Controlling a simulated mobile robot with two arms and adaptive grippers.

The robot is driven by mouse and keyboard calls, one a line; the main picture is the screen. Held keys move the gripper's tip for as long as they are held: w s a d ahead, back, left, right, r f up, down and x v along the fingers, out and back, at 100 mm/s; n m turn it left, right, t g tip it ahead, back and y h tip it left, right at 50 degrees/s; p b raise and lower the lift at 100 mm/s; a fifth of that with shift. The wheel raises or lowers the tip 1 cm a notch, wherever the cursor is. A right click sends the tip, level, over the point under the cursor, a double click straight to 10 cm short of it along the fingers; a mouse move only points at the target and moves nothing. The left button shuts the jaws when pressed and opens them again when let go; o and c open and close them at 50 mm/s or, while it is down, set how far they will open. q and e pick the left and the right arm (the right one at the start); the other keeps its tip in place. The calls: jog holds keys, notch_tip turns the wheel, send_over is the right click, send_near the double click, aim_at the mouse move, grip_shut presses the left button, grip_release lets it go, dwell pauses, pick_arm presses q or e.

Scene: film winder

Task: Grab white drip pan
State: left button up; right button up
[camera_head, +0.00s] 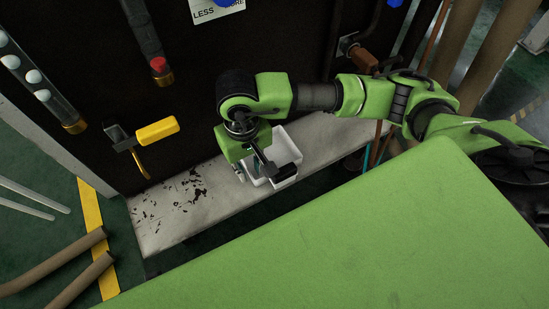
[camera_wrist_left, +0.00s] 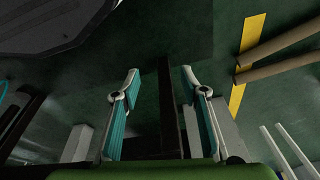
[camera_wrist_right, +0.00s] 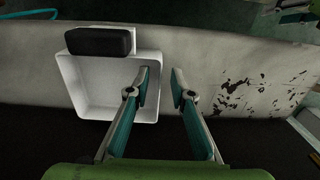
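The white drip pan (camera_head: 284,148) is an open square tray on the pale ledge, partly hidden by my right gripper in the head view. In the right wrist view the pan (camera_wrist_right: 103,78) lies left of centre, with a black block-like part (camera_wrist_right: 100,41) at its far edge. My right gripper (camera_wrist_right: 162,80) is open with a narrow gap. Its left finger overlaps the pan's right side and its right finger is over the bare ledge; I cannot tell whether they touch the pan. My left gripper (camera_wrist_left: 159,76) is open and empty, away from the pan, and out of the head view.
The pale, stained ledge (camera_head: 165,212) is free left of the pan. A dark machine panel stands behind it, with a yellow-handled lever (camera_head: 158,130). A green surface (camera_head: 330,250) fills the foreground. Brown pipes (camera_head: 75,270) lie at lower left.

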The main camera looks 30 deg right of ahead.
jog(key=shift+f, duration=0.95)
grip_shut()
jog(key=shift+r, duration=0.1)
